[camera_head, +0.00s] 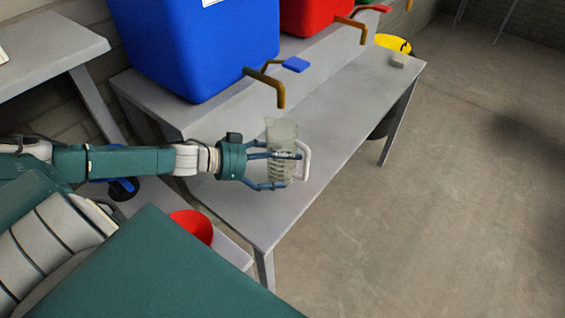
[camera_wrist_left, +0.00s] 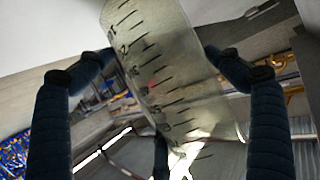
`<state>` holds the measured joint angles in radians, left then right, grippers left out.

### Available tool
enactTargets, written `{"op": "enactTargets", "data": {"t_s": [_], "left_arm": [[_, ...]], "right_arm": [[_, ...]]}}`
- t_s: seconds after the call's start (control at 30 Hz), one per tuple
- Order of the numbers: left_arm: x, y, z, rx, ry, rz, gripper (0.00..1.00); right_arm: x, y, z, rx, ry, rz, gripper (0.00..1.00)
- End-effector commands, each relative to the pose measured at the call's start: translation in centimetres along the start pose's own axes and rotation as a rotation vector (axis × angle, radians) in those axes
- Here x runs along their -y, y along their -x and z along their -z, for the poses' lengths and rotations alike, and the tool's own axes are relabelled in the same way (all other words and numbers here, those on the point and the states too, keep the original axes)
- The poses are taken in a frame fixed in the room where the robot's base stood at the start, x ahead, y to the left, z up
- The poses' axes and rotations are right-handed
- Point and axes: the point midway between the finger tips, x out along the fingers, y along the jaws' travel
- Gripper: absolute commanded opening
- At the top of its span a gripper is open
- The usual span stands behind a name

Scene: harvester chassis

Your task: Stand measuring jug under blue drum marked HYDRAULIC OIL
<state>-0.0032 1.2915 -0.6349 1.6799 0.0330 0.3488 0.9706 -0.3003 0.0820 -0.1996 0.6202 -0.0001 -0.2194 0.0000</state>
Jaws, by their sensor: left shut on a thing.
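The measuring jug (camera_head: 281,131) is clear, with dark marks and a white handle. My left gripper (camera_head: 287,171) is shut around its body. In the left wrist view the jug (camera_wrist_left: 165,70) lies between the two dark fingers (camera_wrist_left: 168,78), its scale facing the camera. The blue drum (camera_head: 195,50) stands on the raised back ledge at upper left. Its white label is cut off at the top edge, so I cannot read it. Its brass tap (camera_head: 270,86) points down, with the spout end just above the jug's rim in the picture. I cannot tell whether the jug's base touches the bench.
The grey bench (camera_head: 335,125) is mostly clear to the right of the jug. A red drum (camera_head: 318,16) with its own tap (camera_head: 353,27) stands beyond the blue one.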

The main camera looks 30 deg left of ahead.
Motion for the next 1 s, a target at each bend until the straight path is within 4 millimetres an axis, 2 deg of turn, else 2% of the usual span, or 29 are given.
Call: {"op": "enactTargets", "data": {"t_s": [0.4, 0.43, 0.47, 0.5, 0.83, 1.0], "left_arm": [[0.0, -0.5, -0.9, -0.002, -0.001, 0.000, 0.57], [0.0, -0.5, -1.0, -0.001, -0.001, 0.000, 0.92], [0.0, -0.4, -0.9, -0.001, -0.001, 0.000, 0.98], [0.0, -0.4, -0.9, -0.001, -0.001, 0.000, 1.00], [0.0, -0.3, -0.7, -0.001, -0.001, 0.000, 1.00], [0.0, 0.1, 0.0, 0.000, -0.001, 0.000, 1.00]], "right_arm": [[0.0, 0.1, 0.1, -0.001, 0.000, 0.000, 0.89], [0.0, 0.0, 0.1, -0.001, 0.000, 0.000, 0.89], [0.0, 0.1, 0.1, -0.001, 0.000, 0.000, 0.89], [0.0, 0.1, 0.1, -0.001, 0.000, 0.000, 0.89], [0.1, 0.2, 0.1, 0.000, 0.000, 0.001, 0.89], [0.0, 1.3, 0.5, -0.003, 0.000, 0.001, 0.89]]}}
